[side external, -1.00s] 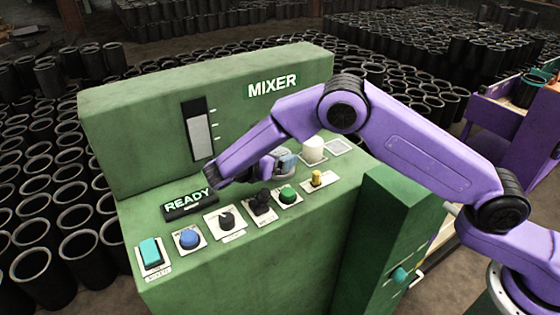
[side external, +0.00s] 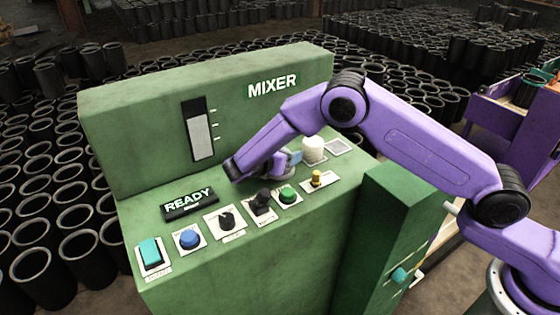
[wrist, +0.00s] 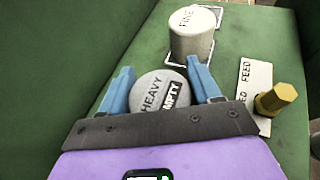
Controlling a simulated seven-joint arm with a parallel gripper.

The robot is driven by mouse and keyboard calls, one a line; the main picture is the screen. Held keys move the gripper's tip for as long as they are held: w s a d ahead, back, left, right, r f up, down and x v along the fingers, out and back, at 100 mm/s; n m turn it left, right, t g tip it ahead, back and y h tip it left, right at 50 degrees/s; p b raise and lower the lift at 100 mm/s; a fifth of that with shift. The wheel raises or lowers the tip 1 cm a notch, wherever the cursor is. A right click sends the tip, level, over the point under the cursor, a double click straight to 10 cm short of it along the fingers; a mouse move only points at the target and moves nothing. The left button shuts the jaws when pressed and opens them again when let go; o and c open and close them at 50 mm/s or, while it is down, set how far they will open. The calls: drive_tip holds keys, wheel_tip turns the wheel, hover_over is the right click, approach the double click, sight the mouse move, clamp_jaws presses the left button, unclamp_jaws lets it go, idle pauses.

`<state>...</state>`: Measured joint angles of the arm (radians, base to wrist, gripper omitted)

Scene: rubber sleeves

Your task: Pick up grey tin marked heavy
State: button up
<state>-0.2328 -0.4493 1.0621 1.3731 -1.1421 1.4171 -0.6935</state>
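The grey tin marked HEAVY (wrist: 149,92) shows its round top in the wrist view, with its near part hidden behind my gripper's dark palm. A dark label, reading what looks like EMPTY, shows at its right side. My gripper (wrist: 158,64) has its two blue fingers apart, one on each side of the tin. I cannot tell whether they touch it. In the side view my gripper (side external: 292,158) is low over the green panel, left of the white tin, and my wrist hides the grey tin.
A whitish tin marked FINE (wrist: 193,35) stands in a white outlined square just beyond the fingers. A yellow knob (wrist: 275,98) on a FEED plate is close on the right. The mixer's upright wall stands behind.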

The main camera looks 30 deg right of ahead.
drive_tip(key=shift+c, duration=0.7)
